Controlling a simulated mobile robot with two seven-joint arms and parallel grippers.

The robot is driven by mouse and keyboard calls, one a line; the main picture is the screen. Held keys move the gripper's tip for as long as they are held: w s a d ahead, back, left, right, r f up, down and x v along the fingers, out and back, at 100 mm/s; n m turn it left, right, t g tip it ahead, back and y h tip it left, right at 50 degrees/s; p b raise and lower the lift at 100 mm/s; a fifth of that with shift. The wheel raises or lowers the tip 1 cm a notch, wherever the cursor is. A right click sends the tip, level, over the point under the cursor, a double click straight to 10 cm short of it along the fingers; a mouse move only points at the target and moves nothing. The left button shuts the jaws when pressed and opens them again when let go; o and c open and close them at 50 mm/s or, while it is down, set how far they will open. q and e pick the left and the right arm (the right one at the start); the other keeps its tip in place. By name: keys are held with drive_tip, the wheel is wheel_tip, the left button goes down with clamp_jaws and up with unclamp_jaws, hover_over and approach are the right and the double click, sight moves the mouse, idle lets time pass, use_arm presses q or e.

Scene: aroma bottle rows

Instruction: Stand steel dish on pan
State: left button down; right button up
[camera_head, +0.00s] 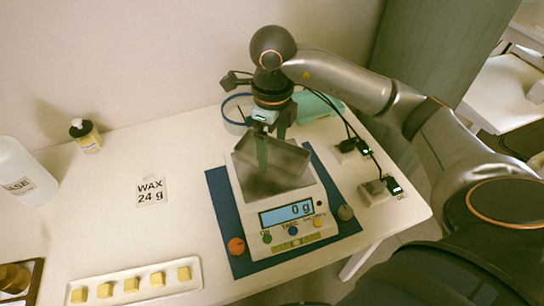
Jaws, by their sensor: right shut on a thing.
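The steel dish (290,157) is a grey, square, shallow metal dish. My right gripper (264,150) comes down from above and is shut on the dish's wall. The dish is over the pan (263,186) of the white kitchen scale (291,220) and hides the pan's back part. I cannot tell whether the dish touches the pan. The scale's display reads 0 g. My left gripper is not in view.
The scale stands on a blue mat (222,207) with an orange knob (236,246) and a grey knob (345,212) beside it. A blue-rimmed round container (232,116) and a green box (318,108) stand behind. A white tray (205,287) of wax cubes lies front left. Adapters (375,192) lie right.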

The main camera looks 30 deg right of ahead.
sight(272, 150)
drive_tip(key=shift+w+d+f, duration=0.2)
drive_tip(key=shift+w+f, duration=0.15)
drive_tip(key=shift+f, duration=0.1)
drive_tip(key=shift+w+d+f, duration=0.2)
drive_tip(key=shift+w+f, duration=0.1)
drive_tip(key=shift+f, duration=0.15)
drive_tip(key=f, duration=0.3)
drive_tip(key=shift+w+d+f, duration=0.15)
drive_tip(key=shift+w+f, duration=0.1)
drive_tip(key=shift+f, duration=0.15)
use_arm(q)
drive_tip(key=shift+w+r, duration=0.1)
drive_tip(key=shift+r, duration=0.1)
use_arm(e)
drive_tip(key=shift+f, duration=0.2)
drive_tip(key=o, duration=1.1)
drive_tip(key=shift+r, duration=0.45)
wheel_tip(272, 150, up, 11)
drive_tip(key=shift+f+p, duration=0.1)
drive_tip(key=shift+p, duration=0.55)
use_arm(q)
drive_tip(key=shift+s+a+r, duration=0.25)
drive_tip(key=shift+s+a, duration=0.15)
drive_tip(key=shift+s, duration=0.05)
use_arm(e)
drive_tip(key=shift+r, duration=0.45)
